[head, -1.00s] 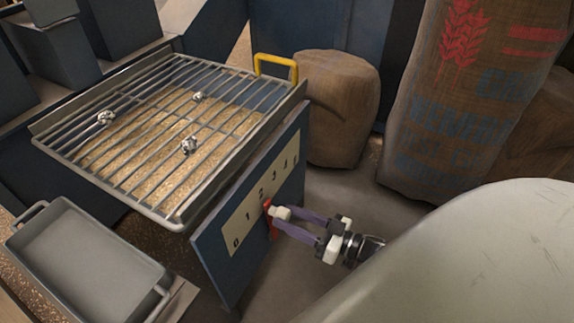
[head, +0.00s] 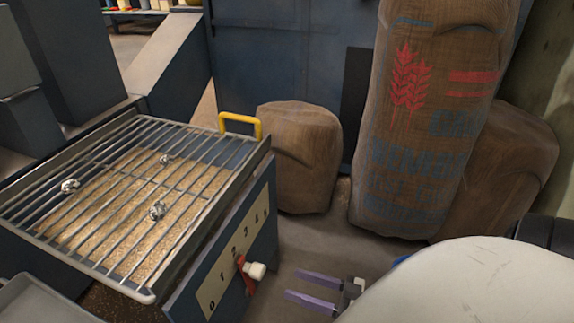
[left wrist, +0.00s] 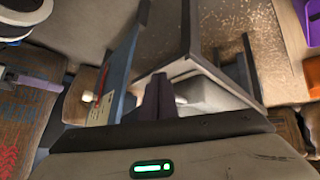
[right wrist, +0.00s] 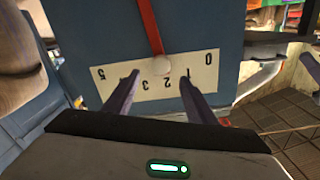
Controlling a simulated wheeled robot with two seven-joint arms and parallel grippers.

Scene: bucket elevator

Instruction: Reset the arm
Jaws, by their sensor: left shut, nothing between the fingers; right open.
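My right gripper (head: 292,284) is open and empty, a little to the right of the red lever (head: 246,275) and apart from it. The lever's white knob (head: 256,271) stands out from the blue panel (head: 262,222) with its numbered scale.
A metal grate (head: 120,126) with several small shiny lumps covers a grain-filled hopper, with a yellow handle (head: 240,122) behind it. A grey tray (head: 38,300) is at the lower left. Sacks (head: 298,155) and a tall printed sack (head: 415,130) stand behind. Some floor is clear around my right gripper.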

